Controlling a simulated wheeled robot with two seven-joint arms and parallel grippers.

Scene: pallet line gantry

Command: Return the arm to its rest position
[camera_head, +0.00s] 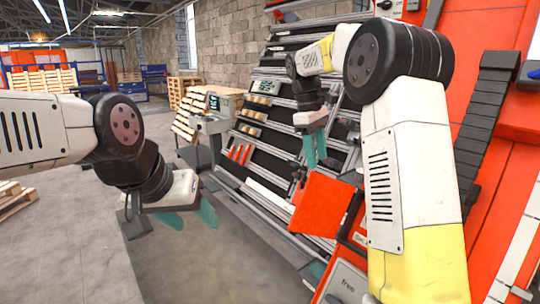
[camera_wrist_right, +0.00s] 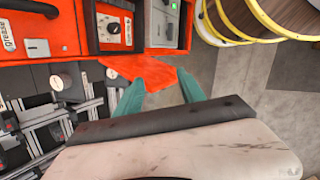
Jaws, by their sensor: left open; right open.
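My left arm comes in from the left in the head view. Its gripper (camera_head: 194,211) has teal fingers spread apart, with nothing between them, above the grey floor. My right arm reaches up and over on the right side. Its gripper (camera_head: 314,150) hangs with teal fingers pointing down in front of the slanted rack. In the right wrist view the two teal fingers of this gripper (camera_wrist_right: 161,92) stand apart with nothing gripped. An orange-red piece shows beyond their tips, apart or touching I cannot tell.
A slanted rack (camera_head: 272,113) with dark shelves and metal rails stands ahead. An orange-red panel (camera_head: 322,205) juts out below my right gripper. Red cabinets (camera_head: 497,200) crowd the right. A bench with a small display (camera_head: 214,103) stands beyond my left gripper. Grey floor (camera_head: 70,235) is open at left.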

